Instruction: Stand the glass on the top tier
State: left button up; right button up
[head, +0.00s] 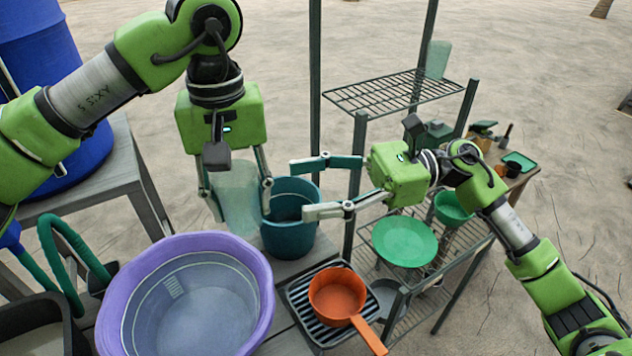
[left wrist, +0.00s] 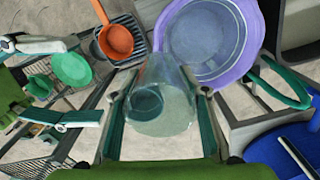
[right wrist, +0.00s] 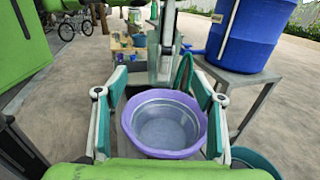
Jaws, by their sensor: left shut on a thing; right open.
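My left gripper (head: 238,196) is shut on a clear, greenish glass (head: 238,215), held beside the teal bucket and behind the purple basin. In the left wrist view the glass (left wrist: 172,110) lies between the fingers, and the bucket shows through it. The rack's top tier (head: 365,98) is a dark wire shelf, further back and to the right. Another similar clear glass (head: 437,60) stands at its far right corner; the rest of the tier looks bare. My right gripper (head: 302,189) is open and empty in front of the rack, its fingers pointing left.
The purple basin (head: 262,285), teal bucket (head: 290,236) and orange pan (head: 337,294) crowd the bench. A green plate (head: 404,241) and green bowl (head: 453,208) are on the rack below. Upright posts (head: 315,60) border the top tier. A blue barrel (head: 40,60) stands left.

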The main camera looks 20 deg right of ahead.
aim_at(235, 198)
jog(key=a, duration=1.1)
jog(key=shift+w+a, duration=0.2)
jog(key=shift+a, duration=0.1)
jog(key=c, duration=1.3)
pick_arm(q)
jog(key=o, duration=1.4)
jog(key=shift+c, duration=0.2)
pick_arm(e)
jog(key=shift+c, duration=0.2)
